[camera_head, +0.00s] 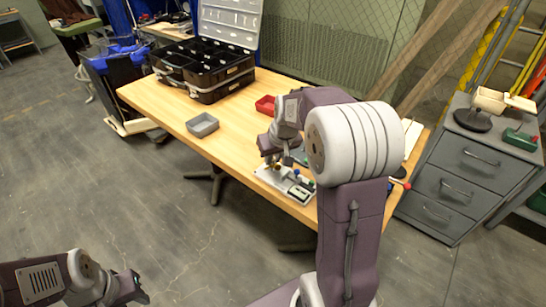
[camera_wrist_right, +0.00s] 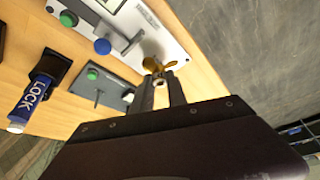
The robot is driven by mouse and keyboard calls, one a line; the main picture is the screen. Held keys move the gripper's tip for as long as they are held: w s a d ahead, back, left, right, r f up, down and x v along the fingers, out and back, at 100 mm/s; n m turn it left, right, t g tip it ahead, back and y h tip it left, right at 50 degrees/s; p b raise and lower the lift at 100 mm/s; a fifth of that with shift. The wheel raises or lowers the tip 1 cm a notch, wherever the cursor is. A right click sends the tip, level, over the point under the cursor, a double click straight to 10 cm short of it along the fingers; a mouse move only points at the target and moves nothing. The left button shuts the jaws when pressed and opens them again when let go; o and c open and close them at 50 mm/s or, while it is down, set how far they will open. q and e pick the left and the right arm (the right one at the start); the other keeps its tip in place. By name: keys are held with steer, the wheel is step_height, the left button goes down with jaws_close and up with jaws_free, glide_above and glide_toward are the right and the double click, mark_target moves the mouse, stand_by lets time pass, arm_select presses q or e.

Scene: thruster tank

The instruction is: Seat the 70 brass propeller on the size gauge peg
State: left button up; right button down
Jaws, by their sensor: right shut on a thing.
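The brass propeller (camera_wrist_right: 163,66) shows at the tips of my right gripper (camera_wrist_right: 160,86) in the right wrist view. The gripper is shut on it, over the edge of a light grey plate (camera_wrist_right: 182,46). In the head view my right gripper (camera_head: 272,157) is above the same plate (camera_head: 279,184) near the table's front edge. I cannot tell whether the propeller touches the plate. The plate carries a blue knob (camera_wrist_right: 102,46) and a grey lever. No gauge peg can be clearly made out. My left gripper (camera_head: 134,290) is low at the left, away from the table; its jaws are unclear.
A blue LOCK tube (camera_wrist_right: 35,95) and a dark grey block with a green button (camera_wrist_right: 92,74) are beside the plate. A grey tray (camera_head: 202,125), a red bin (camera_head: 265,104) and an open black case (camera_head: 205,75) stand on the table. The table's front left is clear.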

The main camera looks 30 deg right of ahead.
steer(key=shift+f, duration=0.15)
steer(key=shift+f+b, duration=0.45)
steer(key=shift+f, duration=0.1)
steer(key=shift+f, duration=0.2)
steer(key=shift+f, duration=0.2)
stand_by(0.3)
steer(key=c, duration=1.2)
jaws_free()
steer(key=shift+c, duration=0.2)
